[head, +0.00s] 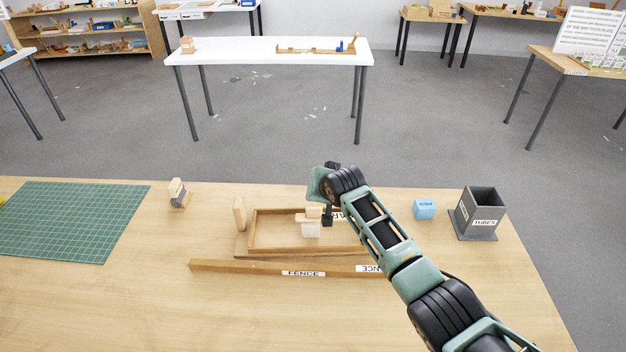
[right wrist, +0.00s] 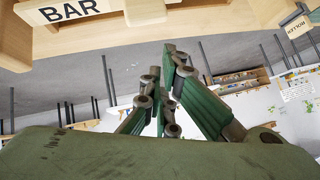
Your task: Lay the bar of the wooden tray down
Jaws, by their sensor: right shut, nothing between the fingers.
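The wooden tray (head: 250,246) lies on the table with a low wooden rim; my right arm covers its right end. The bar's label (head: 337,214) shows partly beside my right arm. In the right wrist view the wooden bar (right wrist: 125,30) with its "BAR" label crosses the top left, close to the camera. The head view does not show whether the bar stands or lies. My right gripper (head: 328,216) is at the tray's back right, near the label. In the right wrist view its fingers (right wrist: 166,60) are shut and empty. My left gripper is not in view.
A pale block (head: 311,228) stands in the tray, and a post (head: 240,214) at its left. A long "FENCE" strip (head: 240,268) lies in front. A blue block (head: 424,209) and grey "TUBES" bin (head: 480,210) stand right. A green mat (head: 70,220) lies left.

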